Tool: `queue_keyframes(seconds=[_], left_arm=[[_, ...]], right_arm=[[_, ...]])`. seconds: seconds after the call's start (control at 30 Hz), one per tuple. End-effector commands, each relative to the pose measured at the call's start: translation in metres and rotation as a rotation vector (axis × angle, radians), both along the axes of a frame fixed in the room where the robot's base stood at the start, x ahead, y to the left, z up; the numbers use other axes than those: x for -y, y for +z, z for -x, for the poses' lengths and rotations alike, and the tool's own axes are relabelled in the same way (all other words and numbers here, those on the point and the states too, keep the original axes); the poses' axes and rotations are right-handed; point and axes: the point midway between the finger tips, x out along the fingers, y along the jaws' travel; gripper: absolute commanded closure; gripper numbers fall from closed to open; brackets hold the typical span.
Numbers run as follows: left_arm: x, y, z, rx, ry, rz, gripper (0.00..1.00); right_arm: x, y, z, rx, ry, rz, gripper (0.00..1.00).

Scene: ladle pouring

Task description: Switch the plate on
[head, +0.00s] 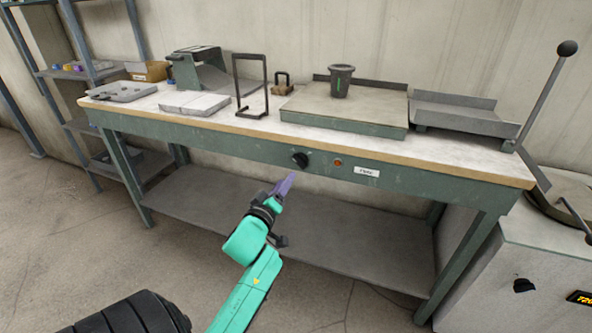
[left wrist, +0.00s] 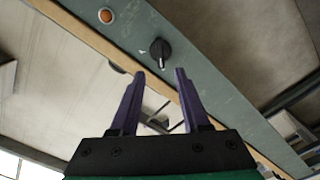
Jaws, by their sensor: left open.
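The dark knob (head: 300,159) is on the green front rail of the bench, left of a small orange-red lamp (head: 338,162) and a white label (head: 367,171) that seems to read "Plate". The broad flat plate (head: 312,104) lies on the bench top above them. My left gripper (head: 288,180) is just below and in front of the knob, open and empty. In the left wrist view the knob (left wrist: 160,50) shows just beyond the two purple fingertips, between their lines, apparently not touched. The lamp (left wrist: 106,16) is there too; I cannot tell whether it is lit. My right gripper is not in view.
A dark cup (head: 341,82) stands on the plate. A wire stand (head: 251,88), trays and a metal hood (head: 205,72) are at the left of the bench. A long lever (head: 545,95) rises at the right end. The space before the rail is clear.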

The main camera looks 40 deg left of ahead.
Motion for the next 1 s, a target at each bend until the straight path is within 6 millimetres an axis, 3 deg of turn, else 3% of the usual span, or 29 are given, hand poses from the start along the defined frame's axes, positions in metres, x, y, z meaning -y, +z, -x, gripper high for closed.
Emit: queue_keyframes(seconds=[0.1, 0.3, 0.43, 0.67, 0.8, 1.0], left_arm=[[-0.011, 0.001, -0.032, 0.002, 0.001, -0.004, 0.54], [-0.025, -0.001, -0.072, 0.000, -0.001, -0.001, 0.54], [-0.029, 0.000, -0.083, 0.000, -0.001, -0.001, 0.54], [-0.029, -0.001, -0.084, -0.002, -0.001, 0.000, 0.54], [-0.029, -0.001, -0.084, -0.002, -0.001, 0.000, 1.00], [-0.029, -0.001, -0.084, -0.003, -0.001, -0.001, 1.00]], right_arm=[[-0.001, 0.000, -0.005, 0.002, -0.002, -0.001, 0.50], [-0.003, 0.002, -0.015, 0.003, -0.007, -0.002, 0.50], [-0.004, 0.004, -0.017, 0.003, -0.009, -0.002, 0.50], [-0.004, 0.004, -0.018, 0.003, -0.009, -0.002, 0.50], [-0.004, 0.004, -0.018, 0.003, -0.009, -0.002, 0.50], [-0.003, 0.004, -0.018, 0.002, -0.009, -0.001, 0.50]])
